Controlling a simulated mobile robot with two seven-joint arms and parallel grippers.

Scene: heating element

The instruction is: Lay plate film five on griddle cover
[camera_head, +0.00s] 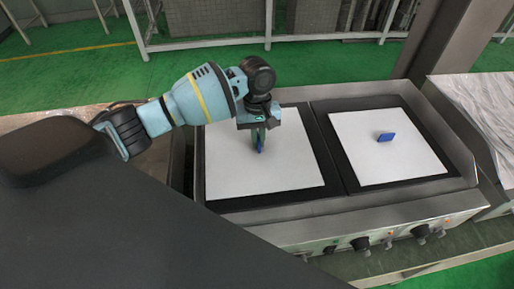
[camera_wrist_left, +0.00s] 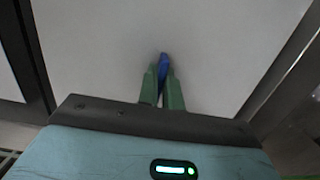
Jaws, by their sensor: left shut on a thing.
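A white square plate film (camera_head: 225,165) lies on or just above the dark left griddle surface (camera_head: 275,201); I cannot tell if it touches everywhere. A blue upright tab (camera_head: 261,149) stands at its middle. My left gripper (camera_head: 259,138) points down over the film and is shut on the blue tab. In the left wrist view the green fingers of the left gripper (camera_wrist_left: 163,82) close on both sides of the blue tab (camera_wrist_left: 163,61), with the white film (camera_wrist_left: 95,40) below. My right gripper is not in view.
A second white film (camera_head: 365,150) with a blue tab (camera_head: 386,137) lies on the right griddle surface (camera_head: 412,110). A metal front with knobs (camera_head: 361,244) runs along the near side. A post (camera_head: 437,40) stands behind at the right, beside a wrapped surface (camera_head: 480,110).

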